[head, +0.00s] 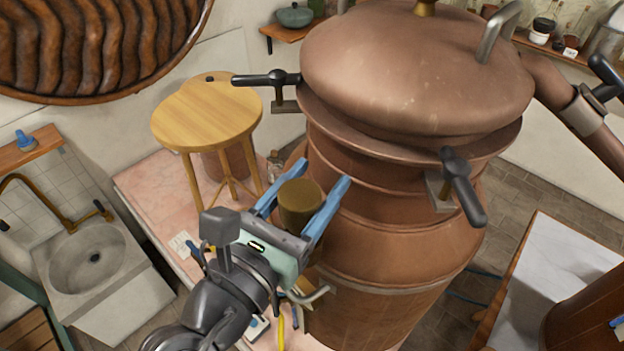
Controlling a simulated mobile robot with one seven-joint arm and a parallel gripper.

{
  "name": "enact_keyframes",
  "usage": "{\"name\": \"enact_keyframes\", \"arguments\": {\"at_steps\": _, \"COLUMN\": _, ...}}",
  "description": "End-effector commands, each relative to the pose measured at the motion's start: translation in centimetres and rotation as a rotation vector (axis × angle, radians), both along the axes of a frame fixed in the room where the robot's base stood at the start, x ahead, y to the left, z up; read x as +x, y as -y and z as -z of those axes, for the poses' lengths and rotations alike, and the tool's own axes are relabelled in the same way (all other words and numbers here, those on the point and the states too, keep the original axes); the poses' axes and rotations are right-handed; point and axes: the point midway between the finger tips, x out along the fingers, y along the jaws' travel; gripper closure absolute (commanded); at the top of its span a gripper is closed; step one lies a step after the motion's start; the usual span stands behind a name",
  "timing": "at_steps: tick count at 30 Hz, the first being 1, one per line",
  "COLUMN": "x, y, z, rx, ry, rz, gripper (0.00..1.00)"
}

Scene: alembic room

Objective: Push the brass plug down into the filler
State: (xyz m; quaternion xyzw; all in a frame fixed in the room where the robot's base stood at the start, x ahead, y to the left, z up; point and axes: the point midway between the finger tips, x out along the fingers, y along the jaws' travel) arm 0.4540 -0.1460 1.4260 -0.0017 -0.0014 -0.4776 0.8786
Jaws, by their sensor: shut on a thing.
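The brass plug (300,204) is a dull olive-gold cylinder at the middle of the head view. My gripper (307,190) has its two blue fingers on either side of the plug and is shut on it. The plug looks upright, in front of the left side of the big copper still (390,245). The filler cannot be made out; the plug's lower end and what lies beneath it are hidden by my gripper. I cannot tell whether the plug touches anything below.
The still's domed lid (415,70) is above right, with dark clamp handles (463,185) sticking out. A round wooden stool (207,115) stands on the pink counter (150,185) behind left. A sink (95,255) is at left, a pale-topped table (560,270) at right.

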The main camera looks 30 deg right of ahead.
Motion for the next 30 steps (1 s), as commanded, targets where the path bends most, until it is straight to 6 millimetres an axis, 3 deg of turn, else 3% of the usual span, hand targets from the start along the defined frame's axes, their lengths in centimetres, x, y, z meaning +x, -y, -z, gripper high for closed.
{"name": "enact_keyframes", "arguments": {"at_steps": 26, "x": -0.07, "y": 0.31, "z": 0.14, "rx": 0.005, "ry": -0.003, "rz": 0.008, "gripper": 1.0}}
{"name": "enact_keyframes", "arguments": {"at_steps": 27, "x": -0.07, "y": 0.31, "z": 0.12, "rx": 0.004, "ry": -0.003, "rz": 0.008, "gripper": 0.37}}
{"name": "enact_keyframes", "arguments": {"at_steps": 30, "x": -0.09, "y": 0.33, "z": 0.07, "rx": 0.003, "ry": -0.002, "rz": 0.008, "gripper": 0.19}}
